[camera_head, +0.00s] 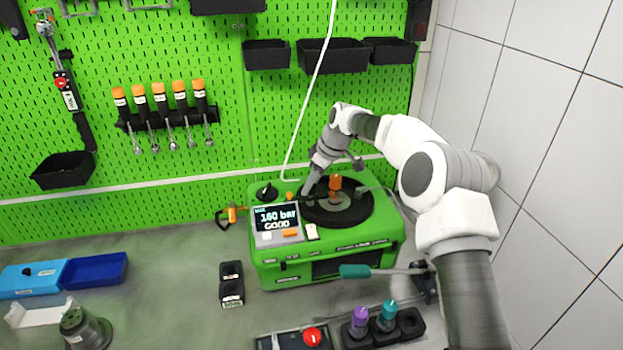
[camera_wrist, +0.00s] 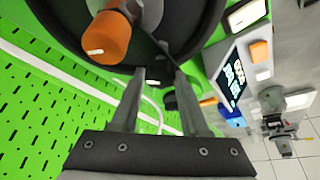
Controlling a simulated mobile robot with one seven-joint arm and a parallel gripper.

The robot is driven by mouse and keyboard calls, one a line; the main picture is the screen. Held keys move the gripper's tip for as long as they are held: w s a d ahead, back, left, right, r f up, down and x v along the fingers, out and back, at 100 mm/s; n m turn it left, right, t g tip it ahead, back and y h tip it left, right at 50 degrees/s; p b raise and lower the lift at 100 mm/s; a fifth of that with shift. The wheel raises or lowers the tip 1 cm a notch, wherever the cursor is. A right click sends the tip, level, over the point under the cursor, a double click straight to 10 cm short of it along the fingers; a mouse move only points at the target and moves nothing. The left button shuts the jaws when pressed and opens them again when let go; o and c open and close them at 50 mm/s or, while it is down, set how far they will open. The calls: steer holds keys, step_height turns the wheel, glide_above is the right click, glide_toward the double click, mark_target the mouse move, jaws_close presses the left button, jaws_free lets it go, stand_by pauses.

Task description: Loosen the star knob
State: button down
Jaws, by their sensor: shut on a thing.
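The green pump testbench (camera_head: 325,262) stands on the bench and carries a round black disc (camera_head: 368,205) with an upright orange handle (camera_head: 335,184). In the wrist view the orange handle (camera_wrist: 107,38) is up close beside the fingers. My gripper (camera_head: 308,188) reaches down at the disc's left rim. In the wrist view my gripper (camera_wrist: 160,72) is shut on a small dark part at that rim, which seems to be the star knob; the fingers and the disc's shadow mostly hide its shape.
A display (camera_head: 276,218) reads "160 bar GOOD". A black dial (camera_head: 267,192) sits behind it. A red button (camera_head: 312,337) is at the front. The white tiled wall (camera_head: 545,130) is close at right.

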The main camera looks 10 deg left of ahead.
steer(key=n+g+p, duration=0.2)
steer(key=n, duration=0.3)
steer(key=shift+w, duration=0.15)
steer(key=shift+n, duration=0.4)
stand_by(0.4)
steer(key=shift+c, duration=2)
jaws_free()
steer(key=shift+r, duration=0.1)
